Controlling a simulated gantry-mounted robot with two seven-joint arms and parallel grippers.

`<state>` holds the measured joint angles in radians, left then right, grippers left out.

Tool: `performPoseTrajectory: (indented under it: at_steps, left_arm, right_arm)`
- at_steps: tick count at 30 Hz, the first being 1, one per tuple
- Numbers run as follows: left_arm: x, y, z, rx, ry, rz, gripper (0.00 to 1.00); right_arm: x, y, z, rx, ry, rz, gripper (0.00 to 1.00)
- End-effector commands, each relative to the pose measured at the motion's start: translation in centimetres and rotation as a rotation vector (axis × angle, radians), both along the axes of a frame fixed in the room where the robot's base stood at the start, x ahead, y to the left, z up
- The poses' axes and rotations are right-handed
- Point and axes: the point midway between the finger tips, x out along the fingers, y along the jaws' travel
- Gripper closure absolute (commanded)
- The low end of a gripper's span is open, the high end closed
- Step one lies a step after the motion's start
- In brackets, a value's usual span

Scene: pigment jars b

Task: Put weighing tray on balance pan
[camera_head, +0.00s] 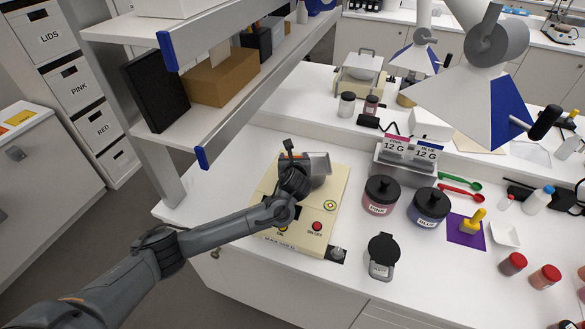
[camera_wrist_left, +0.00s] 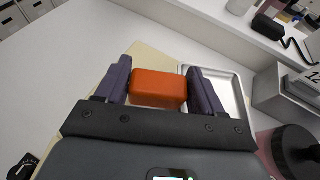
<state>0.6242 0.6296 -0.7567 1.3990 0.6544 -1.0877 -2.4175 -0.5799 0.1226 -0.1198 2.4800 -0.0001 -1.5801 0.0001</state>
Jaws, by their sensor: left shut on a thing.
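My left gripper (camera_head: 318,160) is over the far part of the beige balance (camera_head: 325,187). In the left wrist view its fingers (camera_wrist_left: 158,85) are shut on an orange block (camera_wrist_left: 158,88). A square silver tray with a raised rim (camera_wrist_left: 236,92) shows just beyond and to the right of the block; it also shows beside the gripper in the head view (camera_head: 321,166). I cannot tell whether the block is joined to this tray, or whether the tray rests on the balance or hangs above it. No separate pan is visible. My right gripper is out of view.
Pink (camera_head: 381,196) and blue (camera_head: 427,206) pigment jars stand right of the balance, with a label stand (camera_head: 404,158) behind. A black-lidded container (camera_head: 382,256) stands in front. A shelf (camera_head: 225,95) overhangs at left.

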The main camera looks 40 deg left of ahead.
Motion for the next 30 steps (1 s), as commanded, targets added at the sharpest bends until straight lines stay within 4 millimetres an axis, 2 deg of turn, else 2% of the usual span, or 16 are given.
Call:
performPoseTrajectory:
  at_steps: [7,15,28,29,30]
  left_arm:
    - [-0.1,0.5,-0.9,-0.001,0.000,0.000,0.70]
    - [-0.1,0.4,-4.0,-0.002,0.000,-0.001,0.70]
    - [-0.1,0.5,-4.5,0.000,0.000,0.000,0.70]
    - [-0.1,0.5,-4.6,0.000,0.000,0.000,0.29]
    - [-0.1,0.5,-4.6,0.000,0.000,-0.001,0.23]
  right_arm:
    - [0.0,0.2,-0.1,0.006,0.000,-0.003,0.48]
    - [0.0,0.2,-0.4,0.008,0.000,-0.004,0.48]
    - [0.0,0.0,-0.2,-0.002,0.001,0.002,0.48]
    - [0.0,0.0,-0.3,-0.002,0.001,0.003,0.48]
    - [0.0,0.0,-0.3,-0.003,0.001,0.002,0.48]
